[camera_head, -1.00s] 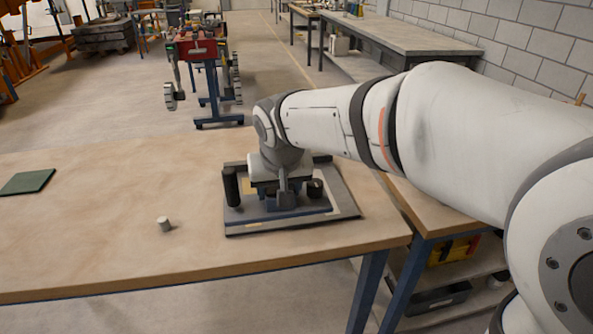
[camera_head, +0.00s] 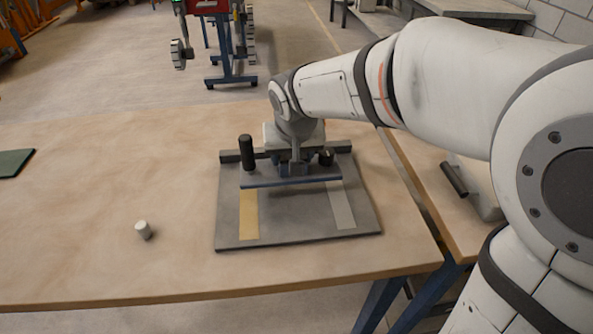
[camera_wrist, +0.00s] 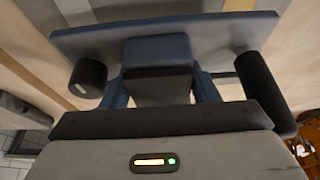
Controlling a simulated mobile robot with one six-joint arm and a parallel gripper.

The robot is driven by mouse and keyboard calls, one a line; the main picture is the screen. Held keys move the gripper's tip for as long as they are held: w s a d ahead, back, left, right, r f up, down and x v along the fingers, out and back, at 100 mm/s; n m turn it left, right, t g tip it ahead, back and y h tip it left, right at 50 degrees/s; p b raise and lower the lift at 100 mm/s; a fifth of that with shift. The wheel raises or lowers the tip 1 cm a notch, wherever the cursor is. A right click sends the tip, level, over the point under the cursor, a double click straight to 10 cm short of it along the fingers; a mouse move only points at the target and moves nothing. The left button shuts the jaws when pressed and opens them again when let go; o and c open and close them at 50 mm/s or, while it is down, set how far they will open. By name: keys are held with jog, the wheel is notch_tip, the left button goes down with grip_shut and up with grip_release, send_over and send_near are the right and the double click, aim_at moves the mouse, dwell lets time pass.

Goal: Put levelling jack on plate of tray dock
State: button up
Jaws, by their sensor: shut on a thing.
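The thing I take for the levelling jack has a blue plate (camera_head: 292,181), a tall black post (camera_head: 246,153) on the left and a short black knob (camera_head: 326,157) on the right. My gripper (camera_head: 296,168) is shut on its middle block. In the wrist view the blue plate (camera_wrist: 85,39) lies across the top, beyond my gripper (camera_wrist: 160,88). The tray dock's grey plate (camera_head: 288,222) lies on the table under the jack, with a yellow strip and a pale strip. The jack is over its back part. I cannot tell whether they touch.
The dock has a dark rail (camera_head: 231,157) along its back. A small grey cylinder (camera_head: 143,230) stands on the wooden table (camera_head: 90,190) left of the dock. A green mat (camera_head: 14,163) lies at the far left. The table between them is clear.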

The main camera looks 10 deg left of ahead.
jog(key=shift+d+f+b, duration=0.1)
jog(key=shift+f+b, duration=0.3)
jog(key=shift+f, duration=1.75)
jog(key=shift+f, duration=0.15)
jog(key=o, duration=1.4)
